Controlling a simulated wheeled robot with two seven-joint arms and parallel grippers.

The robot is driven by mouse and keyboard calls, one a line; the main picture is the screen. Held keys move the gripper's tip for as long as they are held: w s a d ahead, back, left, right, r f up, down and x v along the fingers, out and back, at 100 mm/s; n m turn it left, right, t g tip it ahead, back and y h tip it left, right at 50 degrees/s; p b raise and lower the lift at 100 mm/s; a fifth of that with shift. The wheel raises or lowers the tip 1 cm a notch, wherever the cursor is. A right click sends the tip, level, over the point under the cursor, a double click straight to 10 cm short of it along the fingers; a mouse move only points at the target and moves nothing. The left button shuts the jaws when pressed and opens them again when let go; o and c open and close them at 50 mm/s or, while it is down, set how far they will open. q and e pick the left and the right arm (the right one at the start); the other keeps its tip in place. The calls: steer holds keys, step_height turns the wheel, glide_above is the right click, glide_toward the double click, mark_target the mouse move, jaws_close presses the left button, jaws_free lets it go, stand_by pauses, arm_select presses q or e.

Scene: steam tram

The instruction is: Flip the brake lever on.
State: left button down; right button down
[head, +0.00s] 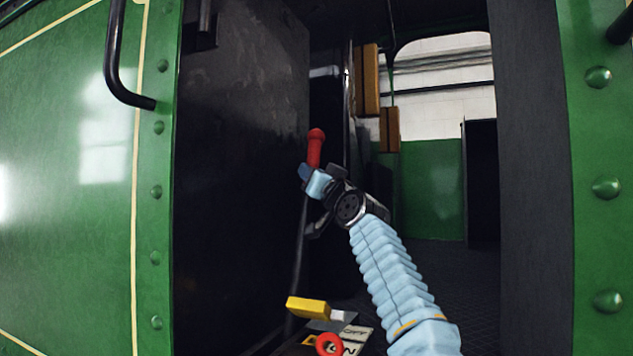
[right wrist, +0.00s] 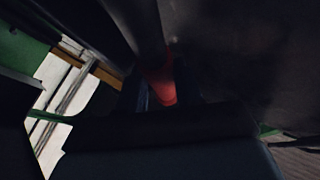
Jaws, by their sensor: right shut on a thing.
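The brake lever is a dark rod with a red handle (head: 316,148), standing nearly upright inside the dark cab doorway. My right gripper (head: 313,180) is at the lower end of the red handle and is shut on the lever. In the right wrist view the red handle (right wrist: 162,85) lies between the dark fingers, in poor light. The rod runs down below the gripper, and its lower end is hard to make out. My left gripper is not in view.
Below the lever are a yellow block (head: 308,307), a red ring-shaped part (head: 328,345) and a lettered plate (head: 354,340). Green riveted panels (head: 605,130) frame the doorway, with a black handrail (head: 116,75) at left. The dark cab floor lies open behind my arm.

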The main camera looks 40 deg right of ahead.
steer(key=s+a+n+t+y+b, duration=0.1)
steer(key=s+a+n+y+b, duration=0.2)
steer(key=a, duration=0.4)
steer(key=s+a+f+n+t+y+b, duration=0.1)
steer(key=s+a+n+y+b, duration=0.2)
steer(key=a, duration=0.5)
steer(key=s+a+n+t+y+b, duration=0.2)
steer(key=s+a+n+y+b, duration=0.1)
steer(key=s+a+n+b, duration=0.2)
steer(key=a+n+b, duration=0.1)
steer(key=a+b, duration=0.1)
steer(key=shift+s+a+f+n+y+b, duration=0.15)
steer(key=shift+s+a+n+y+b, duration=0.15)
steer(key=shift+a, duration=0.05)
steer(key=shift+a+f, duration=0.1)
steer(key=c, duration=0.8)
jaws_free()
steer(key=shift+a, duration=0.1)
steer(key=shift+s, duration=0.1)
